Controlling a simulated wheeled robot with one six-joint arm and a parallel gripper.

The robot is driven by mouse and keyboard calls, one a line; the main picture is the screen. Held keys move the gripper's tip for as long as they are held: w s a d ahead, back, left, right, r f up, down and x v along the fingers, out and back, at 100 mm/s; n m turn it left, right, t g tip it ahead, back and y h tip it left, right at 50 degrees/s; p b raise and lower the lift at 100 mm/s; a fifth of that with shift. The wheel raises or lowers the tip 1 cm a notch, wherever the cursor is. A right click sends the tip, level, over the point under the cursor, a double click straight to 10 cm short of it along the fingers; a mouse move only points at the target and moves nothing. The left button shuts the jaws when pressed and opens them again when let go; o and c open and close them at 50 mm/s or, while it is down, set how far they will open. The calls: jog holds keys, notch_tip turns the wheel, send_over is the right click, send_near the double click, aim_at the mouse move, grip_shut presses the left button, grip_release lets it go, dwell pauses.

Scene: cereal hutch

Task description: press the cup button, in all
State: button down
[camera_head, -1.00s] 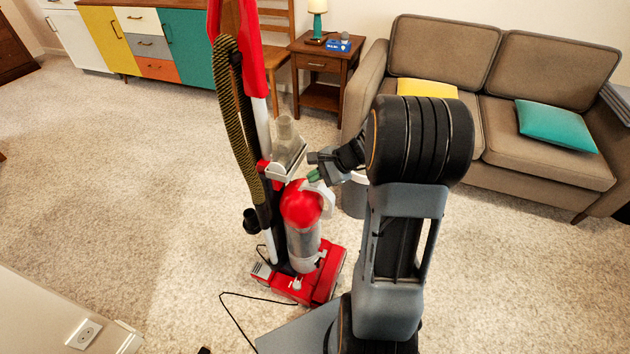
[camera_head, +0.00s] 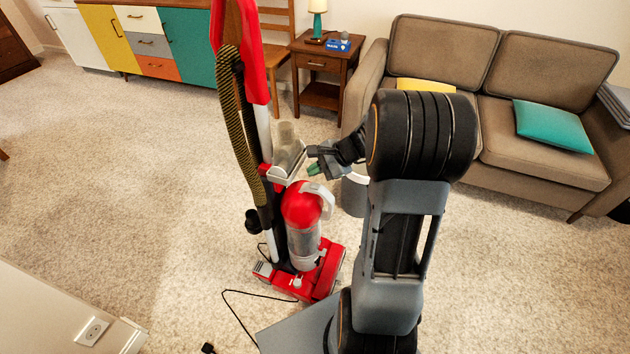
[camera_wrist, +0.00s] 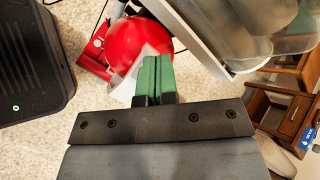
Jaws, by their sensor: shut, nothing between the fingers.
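A red upright vacuum cleaner (camera_head: 316,284) stands on the carpet left of my arm. Its cup (camera_head: 304,243) is a clear cylinder under a red dome with a pale handle (camera_head: 326,200). The red dome (camera_wrist: 138,47) and the pale handle (camera_wrist: 124,88) also show in the wrist view, the handle partly behind my fingertips. My gripper (camera_head: 313,169) is shut and empty, just above the handle and beside the grey-white holder with a clear part (camera_head: 286,150). The green fingertips (camera_wrist: 155,79) are together in the wrist view. I cannot make out the cup button in either view.
A ribbed hose (camera_head: 235,110) runs down the vacuum's left side, and a black cord (camera_head: 240,292) lies on the carpet. A sofa (camera_head: 545,175) and a small side table (camera_head: 318,68) stand behind. The carpet at left is clear.

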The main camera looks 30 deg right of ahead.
notch_tip(320, 180, up, 2)
jog(key=shift+r+p, duration=0.2)
jog(key=shift+p, duration=0.5)
jog(key=shift+s+f, duration=0.1)
jog(key=shift+f, duration=0.15)
jog(key=s+a+r+n+g+h+p, duration=0.4)
jog(key=s+r+n+p, duration=0.4)
jog(key=s+r+n, duration=0.15)
jog(key=s+a+r+n+h+p, duration=0.1)
jog(key=s+r+n+p, duration=0.1)
jog(key=r+p, duration=0.2)
jog(key=s+a+r+n+t+h+p, duration=0.1)
jog(key=s+a+r+n+p, duration=0.1)
jog(key=r+p, duration=0.3)
jog(key=s+a+r+n+t+h+p, duration=0.1)
jog(key=a+r+n+p, duration=0.1)
jog(key=r, duration=0.8)
jog(key=shift+s+a+r+n+p, duration=0.2)
jog(key=shift+s+n+p, duration=0.25)
jog(key=shift+p, duration=0.7)
